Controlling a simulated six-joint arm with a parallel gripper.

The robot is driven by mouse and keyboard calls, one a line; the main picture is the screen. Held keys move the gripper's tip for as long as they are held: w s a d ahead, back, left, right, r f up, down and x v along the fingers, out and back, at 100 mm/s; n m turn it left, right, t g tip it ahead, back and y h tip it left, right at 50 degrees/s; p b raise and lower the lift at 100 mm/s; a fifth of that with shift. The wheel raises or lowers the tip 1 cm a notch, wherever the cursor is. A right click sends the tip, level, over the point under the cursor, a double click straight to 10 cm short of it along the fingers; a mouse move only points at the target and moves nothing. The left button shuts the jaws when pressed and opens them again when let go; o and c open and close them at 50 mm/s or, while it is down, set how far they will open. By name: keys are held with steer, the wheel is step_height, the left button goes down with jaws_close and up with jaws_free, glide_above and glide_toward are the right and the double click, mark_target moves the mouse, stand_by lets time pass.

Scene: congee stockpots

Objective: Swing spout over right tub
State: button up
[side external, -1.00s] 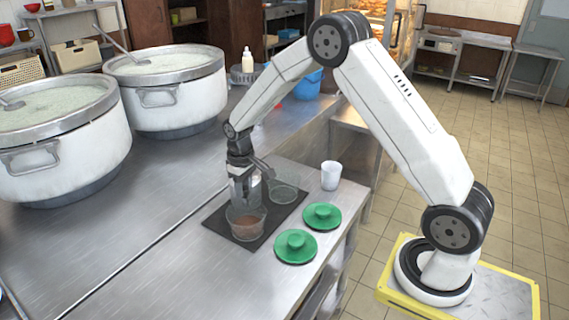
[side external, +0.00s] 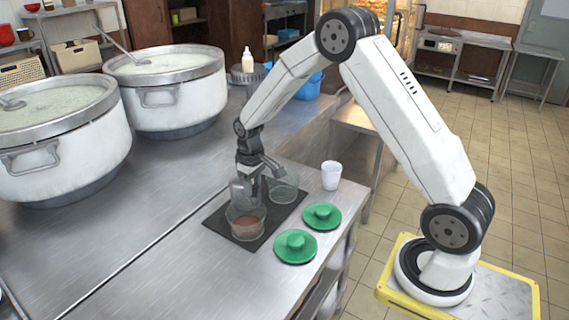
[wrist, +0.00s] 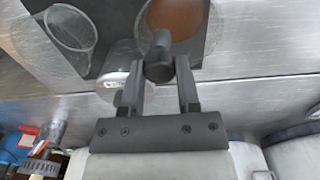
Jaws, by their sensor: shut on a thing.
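Two clear tubs stand on a dark mat (side external: 213,222). The near-left tub (side external: 246,227) holds brown contents; the right tub (side external: 289,186) looks empty. In the wrist view the brown-filled tub (wrist: 190,18) is at top right and the empty tub (wrist: 70,28) at top left. My gripper (side external: 254,186) points down beside the brown-filled tub. In the wrist view my gripper (wrist: 159,75) is shut on a dark, round-ended piece, apparently the spout (wrist: 161,44), which reaches over the brown-filled tub. A pale grey body (wrist: 119,62) sits beside it. The spout's outlet is hard to make out.
Two green lids (side external: 296,247) (side external: 322,216) and a white cup (side external: 331,176) stand right of the mat. Large congee stockpots (side external: 57,135) (side external: 166,90) stand at left and back. The steel counter (side external: 130,245) is bare at front left.

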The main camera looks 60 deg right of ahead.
steer(key=shift+s+d, duration=0.45)
steer(key=shift+d, duration=0.25)
